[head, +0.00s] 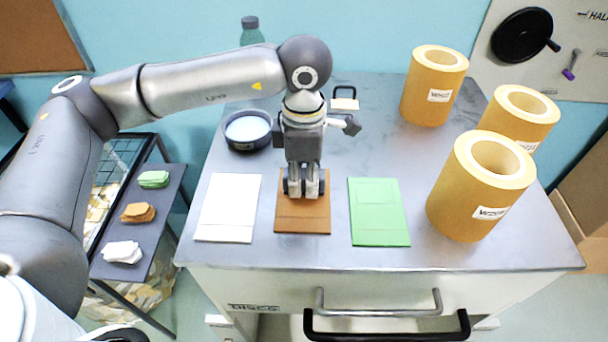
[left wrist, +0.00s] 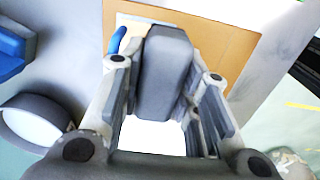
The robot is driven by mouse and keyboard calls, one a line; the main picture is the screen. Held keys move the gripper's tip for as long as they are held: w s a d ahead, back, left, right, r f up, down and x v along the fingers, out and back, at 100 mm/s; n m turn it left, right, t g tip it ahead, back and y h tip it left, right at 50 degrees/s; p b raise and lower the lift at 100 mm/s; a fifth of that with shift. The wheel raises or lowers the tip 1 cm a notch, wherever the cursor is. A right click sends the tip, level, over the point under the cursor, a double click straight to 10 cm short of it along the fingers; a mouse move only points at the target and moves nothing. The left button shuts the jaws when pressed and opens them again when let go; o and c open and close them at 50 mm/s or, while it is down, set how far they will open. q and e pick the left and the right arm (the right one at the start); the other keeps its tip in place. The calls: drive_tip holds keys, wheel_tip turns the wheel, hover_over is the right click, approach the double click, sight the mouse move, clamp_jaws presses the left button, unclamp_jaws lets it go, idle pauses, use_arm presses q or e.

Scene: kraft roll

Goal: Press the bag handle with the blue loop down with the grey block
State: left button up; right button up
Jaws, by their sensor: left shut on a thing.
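My left gripper (head: 304,192) is over the brown bag (head: 303,222), which lies flat at the middle of the table front. In the left wrist view the left gripper (left wrist: 165,85) is shut on the grey block (left wrist: 165,75). The brown bag (left wrist: 232,42) shows behind the block there. A small blue piece (left wrist: 117,40), perhaps the blue loop, peeks out beside the block. The block hides most of the handle area, and I cannot tell whether the block touches the bag. A white bag (head: 228,208) and a green bag (head: 378,212) lie to either side. My right gripper is not in view.
Three kraft rolls (head: 482,187) stand at the right. A dark round dish (head: 248,131) and a cream item with a black handle (head: 344,101) are at the back. A side shelf (head: 160,212) holds green, brown and white stacks. Bare tabletop separates the bags.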

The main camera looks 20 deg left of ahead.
use_arm(q)
drive_tip(key=shift+s+f, duration=0.1)
drive_tip(key=shift+f, duration=0.05)
drive_tip(key=shift+w+r+p, duration=0.2)
drive_tip(key=shift+r+p, duration=0.2)
drive_tip(key=shift+r, duration=0.45)
drive_tip(key=shift+r+p, duration=1.1)
drive_tip(key=shift+r, duration=1.7)
